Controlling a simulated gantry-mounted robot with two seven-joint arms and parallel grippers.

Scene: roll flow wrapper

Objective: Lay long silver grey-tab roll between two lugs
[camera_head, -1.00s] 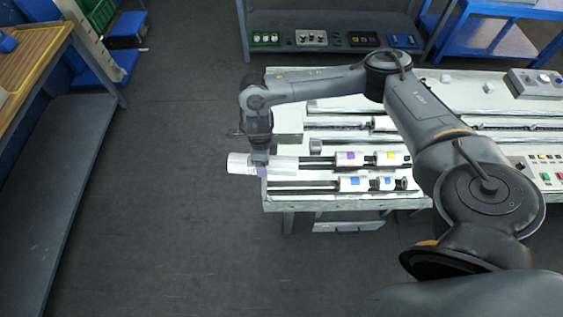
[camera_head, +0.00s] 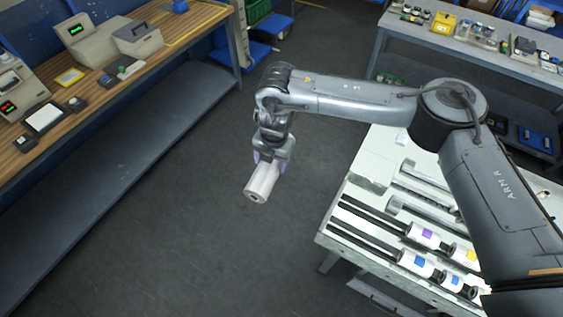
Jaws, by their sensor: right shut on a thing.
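My right gripper (camera_head: 270,158) is shut on a silver-white roll (camera_head: 262,183) and holds it over the open floor, left of the wrapper (camera_head: 325,238). The roll is tilted, its round end with a dark core facing the camera. No grey tab can be made out on it. On the wrapper's dark rails lie a purple-tab roll (camera_head: 422,235), a yellow-tab roll (camera_head: 460,253), a blue-tab roll (camera_head: 413,262) and a second blue-tab roll (camera_head: 449,280). Individual lugs are too small to tell apart. My left gripper is not in view.
A wooden-top bench (camera_head: 95,95) with devices stands at the left, with a grey lower shelf (camera_head: 130,165). Another bench (camera_head: 440,50) with several small items is at the back right. The grey floor (camera_head: 200,240) between bench and wrapper is clear. My right arm hides part of the wrapper.

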